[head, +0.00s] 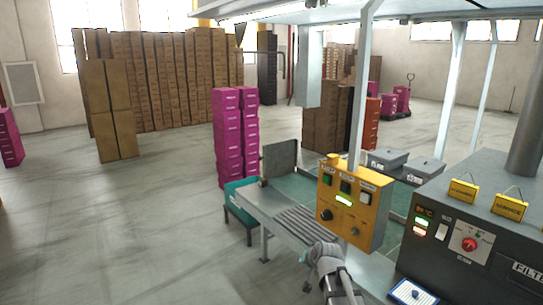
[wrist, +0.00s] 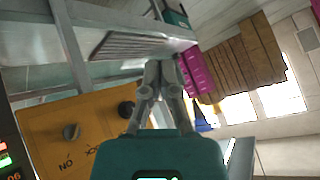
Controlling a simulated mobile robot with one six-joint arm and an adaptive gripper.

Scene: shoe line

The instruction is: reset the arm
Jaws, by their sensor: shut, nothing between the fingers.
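My gripper (wrist: 166,62) is in the middle of the wrist view, its two grey fingers together with nothing seen between them. Its teal body fills the bottom of that view. In the wrist view the scene is strongly tilted, and the yellow control box (wrist: 62,125) is close on the left of the fingers. In the head view my grey arm shows at the lower middle, in front of the conveyor and below the yellow control box (head: 350,205). The fingers cannot be made out clearly there.
A roller conveyor (head: 285,217) runs beside the control box. A dark machine (head: 480,225) with a red knob stands at the right. Metal posts (head: 358,100) rise near the arm. Pink box stacks (head: 228,135) and brown cartons (head: 165,80) stand behind.

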